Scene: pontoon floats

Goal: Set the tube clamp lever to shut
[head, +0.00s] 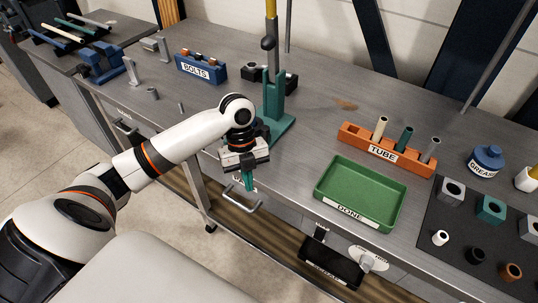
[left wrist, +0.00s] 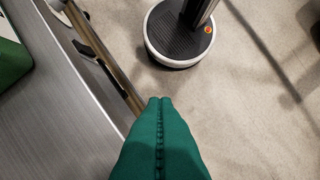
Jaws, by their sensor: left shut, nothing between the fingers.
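My left gripper (head: 249,182) points down in front of the bench's front edge, near the teal stand. Its teal fingers are together with nothing between them; in the left wrist view the closed fingertips (left wrist: 160,101) are over the floor beside the bench. A teal upright stand (head: 275,105) with a yellow bar (head: 271,22) and a dark knob is just behind the gripper, partly hidden by my wrist. A blue clamp-like fixture (head: 100,65) sits at the far left of the bench. I cannot tell which one is the tube clamp, nor its lever's position. My right gripper is not in view.
A blue BOLTS rack (head: 201,70) stands at the back left. An orange TUBE rack (head: 386,150) with three tubes and a green DONE tray (head: 361,197) are to the right. A dark mat (head: 439,216) holds several small parts.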

